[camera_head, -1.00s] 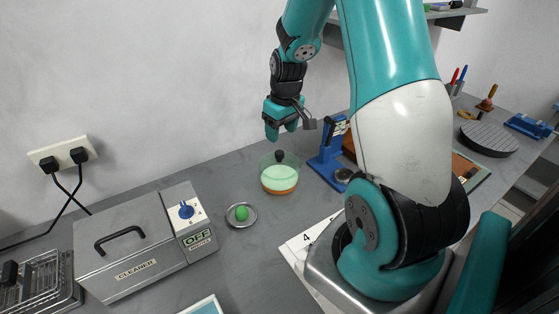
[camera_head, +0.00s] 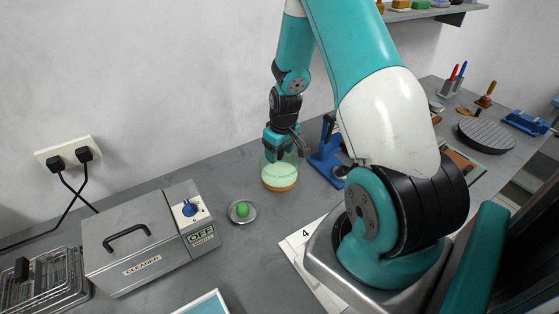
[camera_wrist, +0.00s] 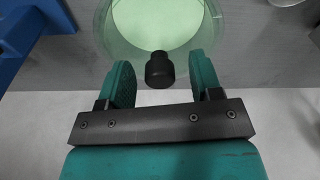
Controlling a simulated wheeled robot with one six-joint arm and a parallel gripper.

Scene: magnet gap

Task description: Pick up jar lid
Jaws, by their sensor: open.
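The jar (camera_head: 280,178) is clear glass with pale green contents and an orange-brown base, standing on the grey bench. Its lid shows in the wrist view as a clear greenish disc (camera_wrist: 215,42) with a black knob (camera_wrist: 159,70). My gripper (camera_head: 280,152) is right above the jar, pointing down, and hides the knob in the head view. In the wrist view my gripper (camera_wrist: 162,82) is open, with one teal finger on each side of the knob and a visible gap on both sides. I cannot tell how far the fingertips are above the lid.
A blue stand (camera_head: 328,160) is close to the jar's right. A small dish (camera_head: 241,212) with a green ball is at its front left. A grey cleaner box (camera_head: 140,245) stands further left, and the wall is behind.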

